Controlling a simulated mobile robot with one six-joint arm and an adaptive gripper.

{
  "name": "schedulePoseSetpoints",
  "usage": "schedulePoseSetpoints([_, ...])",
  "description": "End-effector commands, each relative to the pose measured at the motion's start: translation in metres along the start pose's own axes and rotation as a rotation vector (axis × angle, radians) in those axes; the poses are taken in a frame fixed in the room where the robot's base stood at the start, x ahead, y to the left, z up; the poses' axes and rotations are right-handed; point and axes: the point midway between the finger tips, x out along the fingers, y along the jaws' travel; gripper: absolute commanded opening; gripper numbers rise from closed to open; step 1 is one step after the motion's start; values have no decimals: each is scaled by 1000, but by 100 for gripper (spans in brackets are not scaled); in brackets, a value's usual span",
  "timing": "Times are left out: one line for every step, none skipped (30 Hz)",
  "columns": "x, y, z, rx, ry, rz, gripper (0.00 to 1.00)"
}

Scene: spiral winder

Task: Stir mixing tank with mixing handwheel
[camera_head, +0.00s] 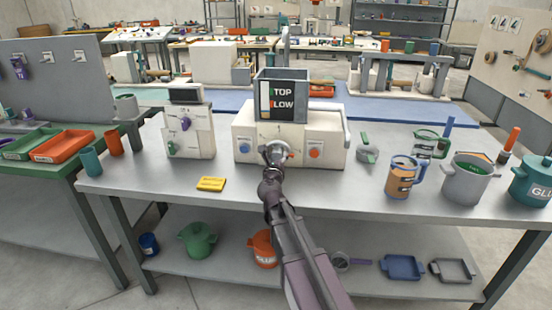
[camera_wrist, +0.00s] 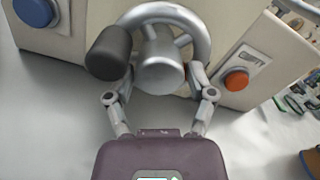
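The metal handwheel (camera_head: 275,151) is on the front of a cream machine (camera_head: 335,147) on the bench. In the wrist view the handwheel (camera_wrist: 160,62) shows a round hub, a rim with spokes and a dark knob (camera_wrist: 108,52) at the left. A dark open-topped tank (camera_head: 295,77) with a sign reading STOP and SLOW sits on the machine; its contents are hidden. My gripper (camera_wrist: 160,80) is at the wheel with its fingers apart, one below the knob and one by the right rim. The hub lies between and beyond them. I cannot tell whether either finger touches.
A blue button (camera_wrist: 38,10) and an orange button (camera_wrist: 236,80) flank the handwheel. A smaller cream machine (camera_head: 187,132) stands left, with a yellow block (camera_head: 211,184) in front. Cups and pots, including a grey pot (camera_head: 468,182), stand right. The bench's front middle is mostly clear.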

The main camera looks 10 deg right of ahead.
Motion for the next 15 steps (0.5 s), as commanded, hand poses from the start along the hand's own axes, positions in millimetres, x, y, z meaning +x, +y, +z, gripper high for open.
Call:
schedulePoseSetpoints([0, 0, 0, 0, 0, 0, 38])
schedulePoseSetpoints([0, 0, 0, 0, 0, 0, 29])
schedulePoseSetpoints([0, 0, 0, 0, 0, 0, 17])
schedulePoseSetpoints([0, 0, 0, 0, 0, 0, 8])
schedulePoseSetpoints([0, 0, 0, 0, 0, 0, 7])
schedulePoseSetpoints([0, 0, 0, 0, 0, 0, 7])
schedulePoseSetpoints([-2, 6, 3, 0, -3, 5, 6])
schedulePoseSetpoints([-2, 5, 2, 0, -2, 5, 6])
schedulePoseSetpoints([-1, 4, 2, 1, -2, 4, 7])
schedulePoseSetpoints([-1, 4, 2, 2, -2, 4, 7])
schedulePoseSetpoints([-1, 4, 2, 4, -2, 5, 7])
schedulePoseSetpoints([-1, 4, 2, 8, -2, 5, 7])
schedulePoseSetpoints([-1, 4, 2, 12, -2, 5, 7])
schedulePoseSetpoints([-1, 4, 2, 17, -2, 5, 7])
schedulePoseSetpoints([-1, 4, 2, 25, -2, 5, 7])
